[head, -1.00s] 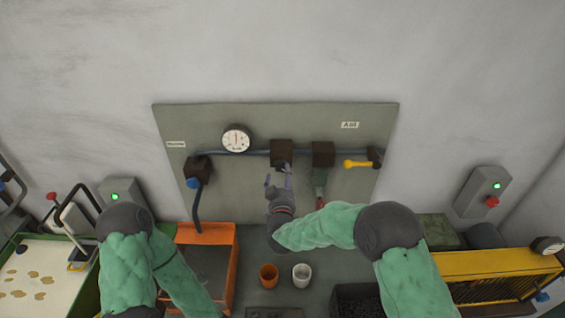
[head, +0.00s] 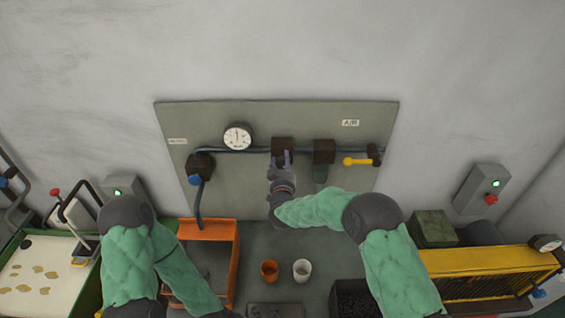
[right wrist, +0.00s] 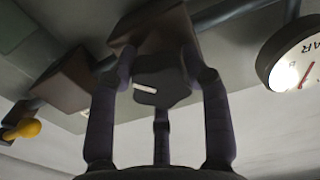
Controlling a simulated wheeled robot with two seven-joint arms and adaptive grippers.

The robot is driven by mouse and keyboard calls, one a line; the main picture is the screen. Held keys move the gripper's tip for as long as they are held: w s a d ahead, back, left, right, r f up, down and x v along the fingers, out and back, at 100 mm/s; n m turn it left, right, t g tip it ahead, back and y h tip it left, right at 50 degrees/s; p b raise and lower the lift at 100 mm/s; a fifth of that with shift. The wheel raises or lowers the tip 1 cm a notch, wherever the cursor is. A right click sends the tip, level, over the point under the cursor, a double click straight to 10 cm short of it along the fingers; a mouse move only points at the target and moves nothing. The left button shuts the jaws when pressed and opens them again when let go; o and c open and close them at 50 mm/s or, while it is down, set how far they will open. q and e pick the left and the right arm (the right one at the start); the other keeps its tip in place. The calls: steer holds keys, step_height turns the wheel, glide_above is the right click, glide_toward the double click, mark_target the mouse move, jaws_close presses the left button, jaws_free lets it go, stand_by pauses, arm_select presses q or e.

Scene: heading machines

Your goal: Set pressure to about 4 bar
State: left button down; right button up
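The round white pressure gauge (head: 237,137) is on the wall panel, its red needle roughly upright in the head view. It also shows, cut off, at the right edge of the right wrist view (right wrist: 296,62). Right of it on the pipe is a brown block (head: 283,145), with a dark knob with a white mark (right wrist: 162,86) below it. My right gripper (head: 281,160) is at this knob. Its fingers are spread on both sides of the knob, with a gap showing at the left finger; contact on the right is unclear. My left gripper is out of view.
On the same panel are a second brown block (head: 324,151), a yellow-handled valve (head: 358,161) and a blue-knobbed valve (head: 197,172). Below stand an orange cup (head: 269,270), a white cup (head: 301,270) and an orange bin (head: 208,230). The wall above is bare.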

steer(key=c, duration=0.4)
steer(key=shift+n+b, duration=0.4)
steer(key=shift+b, duration=0.45)
steer(key=shift+r+n+b, duration=0.1)
steer(key=shift+n+b, duration=0.4)
steer(key=shift+n, duration=0.1)
steer(key=shift+r, duration=0.1)
steer(key=o, duration=1.2)
steer(key=shift+a, duration=0.1)
steer(key=shift+s, duration=0.1)
